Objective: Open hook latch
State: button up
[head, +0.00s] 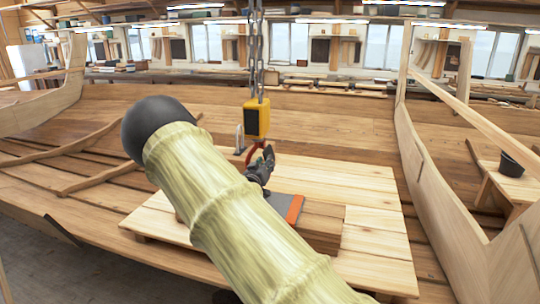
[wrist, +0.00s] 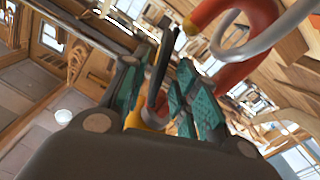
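A red hook (head: 256,153) hangs under a yellow hoist block (head: 257,120) on a chain. My gripper (head: 264,160) is close beside the hook at its lower right in the head view. In the wrist view the red hook (wrist: 238,72) curves large at the upper right, with a pale grey ring (wrist: 262,48) in front of part of it. My gripper (wrist: 158,72) shows two teal-padded fingers standing apart. A thin dark strip (wrist: 163,60), perhaps the latch, shows in the gap between them; I cannot tell whether either finger touches it.
A grey-and-orange piece (head: 289,209) lies on stacked boards on a pale wooden platform (head: 375,225). A metal U-shaped piece (head: 239,140) stands left of the hook. Hull sides rise at right and far left. A dark bucket (head: 511,165) stands at right. My arm hides much of the platform.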

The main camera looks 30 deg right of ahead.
aim_at(273, 153)
jog(key=p+x, duration=0.2)
jog(key=x, duration=0.4)
jog(key=shift+w+d+p, duration=0.2)
jog(key=shift+d+p, duration=0.1)
jog(key=shift+d, duration=0.1)
